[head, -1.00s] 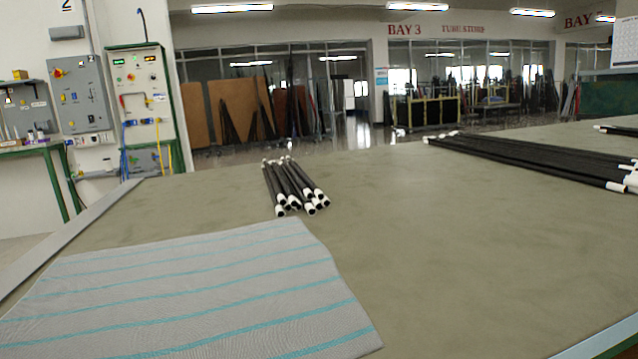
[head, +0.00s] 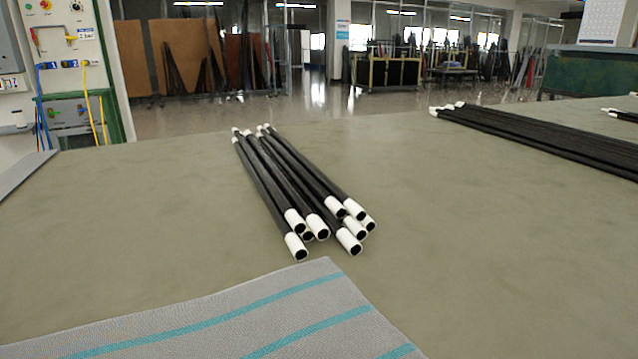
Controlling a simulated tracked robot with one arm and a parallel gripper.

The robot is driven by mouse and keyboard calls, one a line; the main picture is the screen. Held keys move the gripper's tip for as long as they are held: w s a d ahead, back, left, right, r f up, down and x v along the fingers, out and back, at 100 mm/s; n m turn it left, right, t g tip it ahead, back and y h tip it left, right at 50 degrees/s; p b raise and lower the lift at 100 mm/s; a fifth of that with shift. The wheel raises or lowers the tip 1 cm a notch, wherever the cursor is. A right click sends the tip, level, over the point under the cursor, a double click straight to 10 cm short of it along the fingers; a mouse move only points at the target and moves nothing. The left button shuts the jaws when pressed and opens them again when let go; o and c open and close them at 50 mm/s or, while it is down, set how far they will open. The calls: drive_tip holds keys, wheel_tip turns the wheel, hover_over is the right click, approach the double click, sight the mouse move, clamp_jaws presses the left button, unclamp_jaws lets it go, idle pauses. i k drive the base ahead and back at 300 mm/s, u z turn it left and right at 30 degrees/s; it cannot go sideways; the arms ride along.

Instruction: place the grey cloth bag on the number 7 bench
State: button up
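A flat grey cloth with teal stripes (head: 215,325) lies on the table at the bottom left of the head view, cut off by the lower edge. I cannot tell whether it is the grey cloth bag. My gripper is not in view.
A loose bundle of black rods with white ends (head: 290,185) lies just beyond the cloth. A longer stack of black rods (head: 540,138) lies at the right. The table between them is clear. A control panel (head: 65,75) stands behind at the left.

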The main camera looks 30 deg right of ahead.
sight(74, 239)
drive_tip(key=i, duration=0.85)
drive_tip(key=u, duration=0.1)
